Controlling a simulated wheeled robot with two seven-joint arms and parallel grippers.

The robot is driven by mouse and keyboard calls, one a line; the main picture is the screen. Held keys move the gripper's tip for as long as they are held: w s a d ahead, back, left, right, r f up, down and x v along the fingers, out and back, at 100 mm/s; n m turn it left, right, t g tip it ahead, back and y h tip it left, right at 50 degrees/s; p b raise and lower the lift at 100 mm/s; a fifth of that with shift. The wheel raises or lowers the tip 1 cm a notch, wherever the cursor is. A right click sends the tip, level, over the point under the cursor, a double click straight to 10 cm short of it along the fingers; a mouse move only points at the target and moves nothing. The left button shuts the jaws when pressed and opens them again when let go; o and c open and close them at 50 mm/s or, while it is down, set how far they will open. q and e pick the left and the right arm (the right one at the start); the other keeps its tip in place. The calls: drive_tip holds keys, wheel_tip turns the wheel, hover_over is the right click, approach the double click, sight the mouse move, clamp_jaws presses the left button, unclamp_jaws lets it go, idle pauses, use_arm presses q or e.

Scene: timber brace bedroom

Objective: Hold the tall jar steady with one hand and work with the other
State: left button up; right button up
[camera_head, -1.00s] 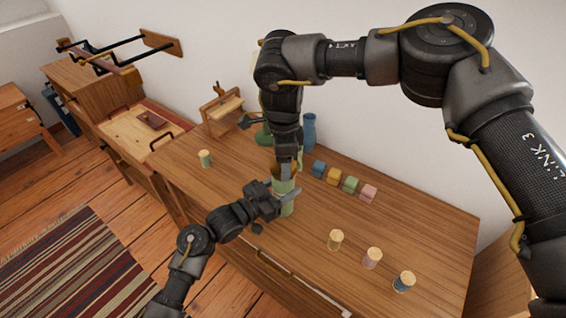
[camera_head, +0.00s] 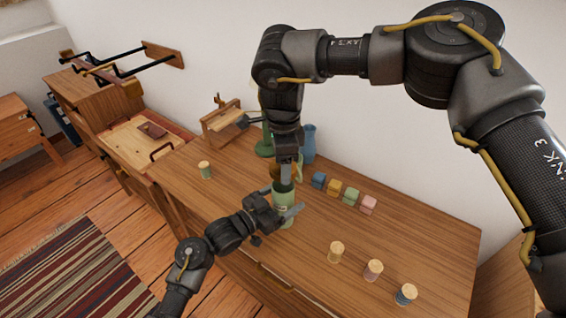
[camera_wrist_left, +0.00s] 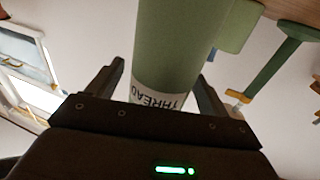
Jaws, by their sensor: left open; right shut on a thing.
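The tall jar (camera_head: 284,211) is green and stands upright near the front edge of the wooden dresser top. In the left wrist view the jar (camera_wrist_left: 168,50) carries a white label reading THREAD. My left gripper (camera_head: 287,213) is open, with one finger on each side of the jar. In the left wrist view a gap shows beside the fingers. My right gripper (camera_head: 287,175) points down from above at the jar's top. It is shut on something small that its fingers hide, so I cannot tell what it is.
Blue (camera_head: 319,180), yellow (camera_head: 335,187), green (camera_head: 351,196) and pink (camera_head: 368,205) blocks lie behind the jar. A blue bottle (camera_head: 308,143) and wooden stand (camera_head: 220,122) are near the wall.

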use_arm(q)
drive_tip(key=b+v, duration=0.1)
drive_tip(key=v, duration=1.1)
